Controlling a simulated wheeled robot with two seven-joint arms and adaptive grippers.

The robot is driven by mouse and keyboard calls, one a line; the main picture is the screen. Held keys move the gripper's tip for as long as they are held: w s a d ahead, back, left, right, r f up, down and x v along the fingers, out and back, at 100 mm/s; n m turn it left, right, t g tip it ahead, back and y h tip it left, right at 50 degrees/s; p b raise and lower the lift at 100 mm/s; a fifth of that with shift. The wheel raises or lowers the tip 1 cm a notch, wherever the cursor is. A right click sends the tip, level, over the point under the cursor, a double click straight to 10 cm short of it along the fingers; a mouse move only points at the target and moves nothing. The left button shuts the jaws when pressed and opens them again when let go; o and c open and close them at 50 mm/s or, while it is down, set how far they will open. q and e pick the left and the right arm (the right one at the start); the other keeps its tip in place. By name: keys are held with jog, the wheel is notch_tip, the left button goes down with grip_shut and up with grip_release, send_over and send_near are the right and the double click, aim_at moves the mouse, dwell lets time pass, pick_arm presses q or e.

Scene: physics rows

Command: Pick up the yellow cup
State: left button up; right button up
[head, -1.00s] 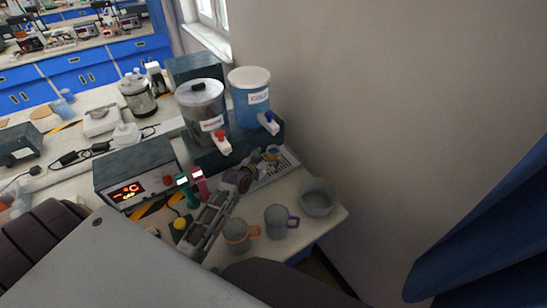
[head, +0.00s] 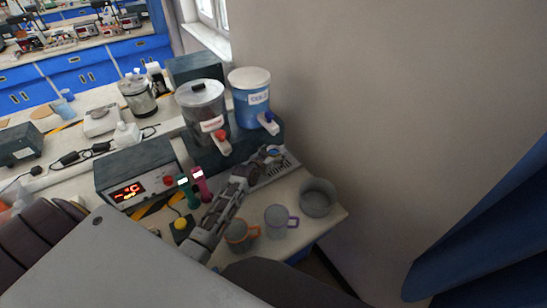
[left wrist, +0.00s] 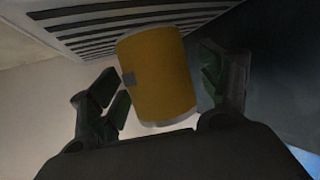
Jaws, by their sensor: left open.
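The yellow cup (left wrist: 158,75) fills the middle of the left wrist view, lying across the picture between my fingers, with a small grey patch on its side. My left gripper (left wrist: 163,92) is open, one finger on each side of the cup, with visible gaps to it. In the head view my left gripper (head: 270,154) is at the slotted tray (head: 277,169) below the dispensers. It hides most of the cup there.
The red-tap dispenser (head: 203,108) and blue-tap dispenser (head: 249,97) stand behind. The wall is close on the right.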

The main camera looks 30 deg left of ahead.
aim_at(276, 147)
pick_arm(q)
jog(key=shift+c, duration=0.4)
jog(key=shift+c, duration=1.3)
jog(key=c, duration=1)
jog(key=shift+o, duration=0.2)
jog(key=shift+r, duration=0.1)
jog(key=shift+r, duration=1.55)
jog(key=s+b, duration=0.2)
jog(key=s, duration=1.6)
jog(key=shift+a+r, duration=0.15)
jog(key=shift+a, duration=0.1)
